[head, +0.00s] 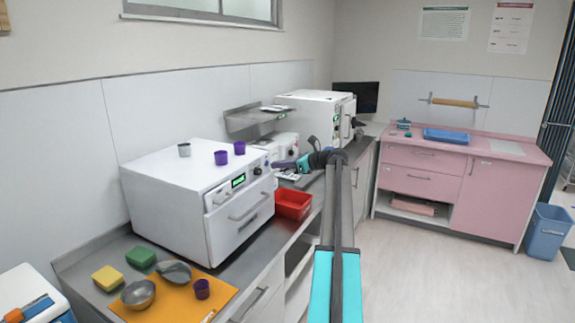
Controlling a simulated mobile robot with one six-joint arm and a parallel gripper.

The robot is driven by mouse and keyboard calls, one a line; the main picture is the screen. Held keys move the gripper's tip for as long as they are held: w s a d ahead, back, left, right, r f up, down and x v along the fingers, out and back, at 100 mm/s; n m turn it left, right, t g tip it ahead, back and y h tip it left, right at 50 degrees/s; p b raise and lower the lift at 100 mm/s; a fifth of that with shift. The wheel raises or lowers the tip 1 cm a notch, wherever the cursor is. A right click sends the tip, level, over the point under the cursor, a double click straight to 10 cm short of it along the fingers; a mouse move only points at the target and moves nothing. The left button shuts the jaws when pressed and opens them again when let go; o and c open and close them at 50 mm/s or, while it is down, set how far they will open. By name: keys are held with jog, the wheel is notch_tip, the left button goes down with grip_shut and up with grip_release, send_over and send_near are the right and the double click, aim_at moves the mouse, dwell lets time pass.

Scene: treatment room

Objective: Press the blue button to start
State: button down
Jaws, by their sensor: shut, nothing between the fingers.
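A white box-shaped machine (165,195) stands on the steel counter at the left. Its front panel has a lit green display (238,181), dark round controls (257,171) and a handle. I cannot make out a blue button on it; at this size the panel's right end is unclear and lies close to my gripper. My gripper (275,164) is shut and empty, pointing left towards the upper right of this machine's front. I cannot tell whether its tips touch the panel. A second white machine (310,107) stands farther back, with its front partly visible.
A red bin (293,204) sits on the counter below my gripper. Sponges, bowls and an orange mat (215,290) lie in front. The floor at right is clear before the pink cabinet (480,190).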

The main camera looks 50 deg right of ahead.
jog(key=shift+w+a, duration=0.15)
jog(key=shift+w, duration=0.6)
jog(key=shift+w+a+r+p, duration=0.1)
jog(key=shift+w+a+p, duration=0.05)
jog(key=shift+w+p, duration=0.2)
jog(key=shift+w+a+r+p, duration=0.15)
jog(key=shift+w+p, duration=0.1)
jog(key=shift+w, duration=0.2)
jog(key=shift+s+d+p, duration=0.1)
jog(key=shift+s+p, duration=0.35)
jog(key=shift+s, duration=0.1)
jog(key=b, duration=0.2)
send_near(267, 163)
jog(key=s+d, duration=0.2)
jog(key=s, duration=0.4)
jog(key=shift+s, duration=0.35)
